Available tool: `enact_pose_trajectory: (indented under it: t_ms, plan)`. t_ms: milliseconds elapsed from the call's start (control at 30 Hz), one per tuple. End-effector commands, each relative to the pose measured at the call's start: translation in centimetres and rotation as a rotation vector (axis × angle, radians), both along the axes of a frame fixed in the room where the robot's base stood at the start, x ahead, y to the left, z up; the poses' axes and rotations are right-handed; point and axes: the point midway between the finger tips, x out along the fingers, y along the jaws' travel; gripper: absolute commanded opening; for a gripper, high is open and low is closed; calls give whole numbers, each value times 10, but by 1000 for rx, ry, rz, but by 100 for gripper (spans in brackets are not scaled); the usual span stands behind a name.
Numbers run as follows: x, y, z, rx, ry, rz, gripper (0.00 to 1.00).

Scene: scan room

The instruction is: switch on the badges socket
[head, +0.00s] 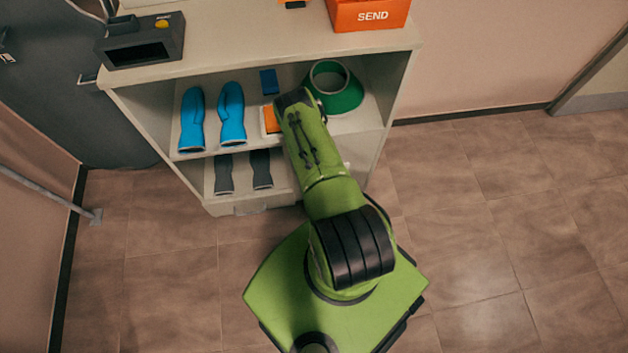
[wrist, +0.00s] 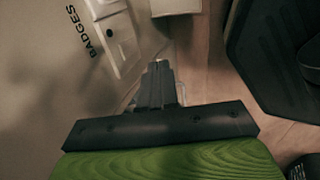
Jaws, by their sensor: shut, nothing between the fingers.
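In the wrist view the badges socket (wrist: 118,38) is a white plate at the upper left, with a small dark hole in it. The black word BADGES (wrist: 83,32) is printed on the pale panel beside it. My gripper (wrist: 158,72) is shut and empty, its fingertips just to the lower right of the plate. I cannot tell whether they touch it. The position of the switch is not clear. In the head view my green arm reaches down to the shelf unit and hides the gripper; the socket cannot be made out there.
The shelf unit (head: 230,58) holds blue gloves (head: 231,115), dark gloves (head: 261,169), a green ring-shaped item (head: 345,101) and a blue block (head: 269,82). On top are an orange SEND box (head: 370,15) and a dark device (head: 140,42). Tiled floor (head: 480,200) to the right is free.

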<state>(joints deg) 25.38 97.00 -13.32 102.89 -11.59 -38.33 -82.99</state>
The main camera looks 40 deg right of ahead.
Motion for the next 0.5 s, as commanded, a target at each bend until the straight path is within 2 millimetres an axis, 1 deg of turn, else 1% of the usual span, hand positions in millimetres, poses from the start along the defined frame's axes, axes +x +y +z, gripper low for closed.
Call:
enact_pose_trajectory:
  t_ms: [33, 100, 367, 500]
  plan:
    - [2, -1, -15, 1, -2, -2, 0]
    - [7, -4, -31, 1, -3, -1, 0]
    - [22, -15, -86, 0, -1, -2, 0]
    - [43, -29, -86, -1, -4, -3, 0]
